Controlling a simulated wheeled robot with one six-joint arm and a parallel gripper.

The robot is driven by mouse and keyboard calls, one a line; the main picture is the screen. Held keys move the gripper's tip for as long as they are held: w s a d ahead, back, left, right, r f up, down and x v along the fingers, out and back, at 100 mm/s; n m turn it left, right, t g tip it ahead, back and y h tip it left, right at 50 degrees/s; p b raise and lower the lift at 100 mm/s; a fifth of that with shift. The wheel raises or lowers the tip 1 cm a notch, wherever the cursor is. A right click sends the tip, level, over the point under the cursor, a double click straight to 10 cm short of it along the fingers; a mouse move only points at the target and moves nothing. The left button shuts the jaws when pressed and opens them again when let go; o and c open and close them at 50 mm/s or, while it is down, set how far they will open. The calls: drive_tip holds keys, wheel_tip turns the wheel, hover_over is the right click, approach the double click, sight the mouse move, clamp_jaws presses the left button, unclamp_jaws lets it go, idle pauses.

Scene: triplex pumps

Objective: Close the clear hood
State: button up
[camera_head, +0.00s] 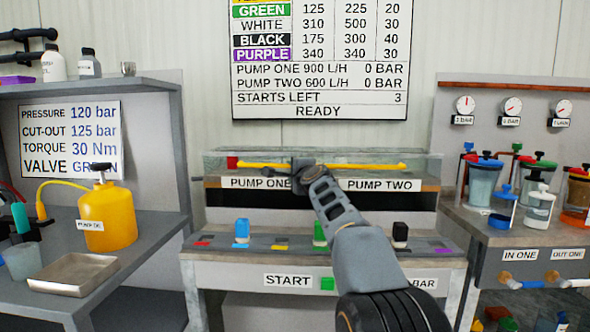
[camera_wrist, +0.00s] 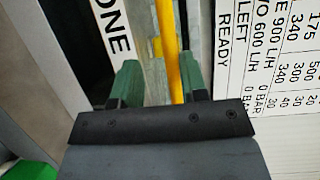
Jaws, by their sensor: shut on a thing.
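The clear hood (camera_head: 420,163) is a wide see-through panel above the pump bench in the head view. It sits up at the level just over the PUMP ONE and PUMP TWO labels, and the bench top below it is uncovered. A yellow bar (camera_head: 370,165) runs along its front. My gripper (camera_head: 303,165) is at the middle of this bar, its fingertips partly hidden by my wrist. In the wrist view the two green fingers of my gripper (camera_wrist: 161,82) stand on either side of the yellow bar (camera_wrist: 167,40), shut on it.
The bench top (camera_head: 270,257) carries several coloured blocks and markers, with a green START button (camera_head: 327,284) on its front. A left bench holds a yellow oil can (camera_head: 107,215) and a metal tray (camera_head: 72,274). A right bench (camera_head: 500,232) holds several jars.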

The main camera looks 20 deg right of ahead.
drive_tip(key=shift+o, duration=0.9)
drive_tip(key=shift+w+f, duration=0.2)
drive_tip(key=shift+f, duration=0.4)
drive_tip(key=shift+w+r, duration=0.1)
drive_tip(key=s+r+b, duration=0.1)
drive_tip(key=s, duration=1.3)
drive_tip(key=shift+a+r+b, duration=0.15)
drive_tip(key=shift+a+b, duration=0.15)
drive_tip(key=shift+a, duration=0.1)
